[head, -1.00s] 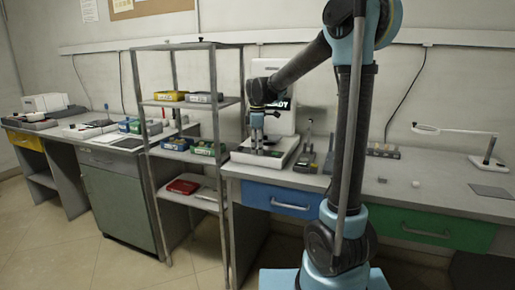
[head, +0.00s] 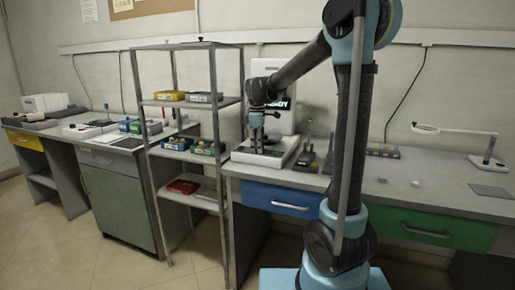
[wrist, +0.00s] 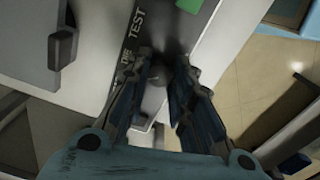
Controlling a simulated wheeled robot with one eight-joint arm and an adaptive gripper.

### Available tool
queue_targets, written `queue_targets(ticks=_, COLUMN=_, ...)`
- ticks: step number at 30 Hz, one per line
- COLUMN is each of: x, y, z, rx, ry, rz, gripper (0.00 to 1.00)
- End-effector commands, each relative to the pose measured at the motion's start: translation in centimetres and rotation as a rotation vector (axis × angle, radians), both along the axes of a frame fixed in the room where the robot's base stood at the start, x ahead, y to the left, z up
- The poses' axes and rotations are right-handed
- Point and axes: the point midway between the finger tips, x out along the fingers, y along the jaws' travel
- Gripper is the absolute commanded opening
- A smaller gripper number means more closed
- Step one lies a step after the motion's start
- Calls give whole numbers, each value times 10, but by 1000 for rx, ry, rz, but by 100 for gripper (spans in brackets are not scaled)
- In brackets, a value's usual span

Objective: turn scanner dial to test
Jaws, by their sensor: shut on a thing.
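The scanner (head: 282,152) is a white machine with a low base and an upright back at the left end of the right-hand bench. Its screen is partly hidden by my arm, with the end of a word showing. In the wrist view, a dark panel strip (wrist: 122,88) carries the label TEST and a second label that I cannot read fully. A dark round dial (wrist: 157,75) sits on this strip. My gripper (wrist: 162,64) points down with a finger on each side of the dial, shut on it. In the head view my gripper (head: 257,148) is low over the scanner base. The dial's pointer direction is unclear.
A metal shelf rack (head: 215,110) with coloured bins stands close left of the scanner. A dark device (head: 306,158) stands just right of it. A magnifier lamp (head: 490,160) is at the bench's far right. The bench front there is mostly clear.

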Motion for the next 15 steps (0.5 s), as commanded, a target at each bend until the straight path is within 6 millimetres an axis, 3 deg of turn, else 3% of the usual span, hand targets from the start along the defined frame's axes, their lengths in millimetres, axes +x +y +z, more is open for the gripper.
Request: queue_targets(ticks=15, x=3, y=0, z=1, rx=-2, ry=-5, rz=-470, gripper=0)
